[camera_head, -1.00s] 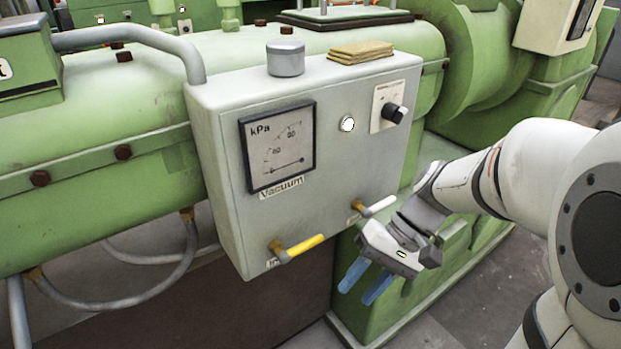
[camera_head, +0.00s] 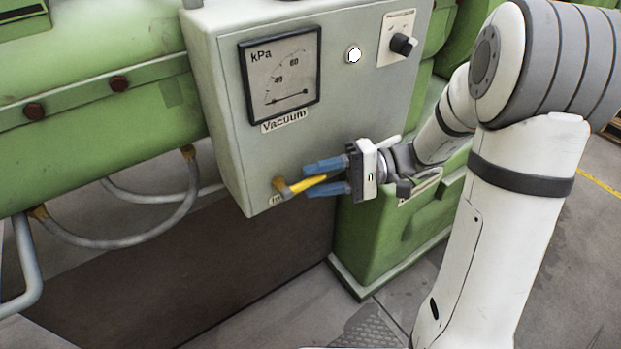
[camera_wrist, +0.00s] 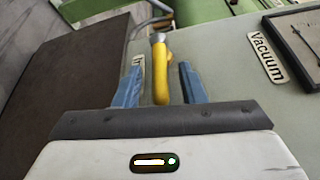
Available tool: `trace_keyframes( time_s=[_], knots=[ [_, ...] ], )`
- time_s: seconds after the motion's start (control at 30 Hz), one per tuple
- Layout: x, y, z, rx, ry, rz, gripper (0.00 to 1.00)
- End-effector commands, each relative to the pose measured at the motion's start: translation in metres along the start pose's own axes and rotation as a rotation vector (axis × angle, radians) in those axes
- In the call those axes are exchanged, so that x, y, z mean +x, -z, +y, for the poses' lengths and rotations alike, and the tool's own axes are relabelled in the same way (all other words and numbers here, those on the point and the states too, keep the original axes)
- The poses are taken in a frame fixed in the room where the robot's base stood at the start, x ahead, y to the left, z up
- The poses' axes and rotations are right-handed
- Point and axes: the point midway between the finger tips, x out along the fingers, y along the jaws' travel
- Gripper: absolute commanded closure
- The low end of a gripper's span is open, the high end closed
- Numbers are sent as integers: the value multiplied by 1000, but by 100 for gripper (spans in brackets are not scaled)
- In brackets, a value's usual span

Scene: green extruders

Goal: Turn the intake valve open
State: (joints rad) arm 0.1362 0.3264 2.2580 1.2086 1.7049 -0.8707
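The intake valve is the yellow-handled lever (camera_head: 309,184) low on the front of the grey vacuum box, beside a small label starting "In". Its handle points to the right and slightly up from the brass body (camera_head: 281,188). My gripper (camera_head: 308,179) is open, with one blue finger above the handle and one below. In the wrist view the yellow handle (camera_wrist: 160,75) lies between the two blue fingers (camera_wrist: 158,85), with a gap on each side. A white-handled valve (camera_head: 389,142) is partly hidden behind my gripper.
The grey box (camera_head: 225,110) carries a kPa gauge (camera_head: 279,78), a white round light (camera_head: 354,55) and a black knob (camera_head: 403,44). A grey hose (camera_head: 150,240) hangs at the left. Green machine body (camera_head: 370,235) stands below and behind my gripper.

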Motion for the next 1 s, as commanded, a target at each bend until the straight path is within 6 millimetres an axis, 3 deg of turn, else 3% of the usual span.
trace_keyframes(
  time_s=[0.13, 0.43, 0.9, 1.0],
  knots=[
    [14, 0, 0, 0, -2, -1, 63],
    [16, 0, 0, 0, -1, 1, 63],
    [16, 0, 0, 0, -2, 0, 100],
    [16, 0, 0, 1, -2, 0, 100]
  ],
)
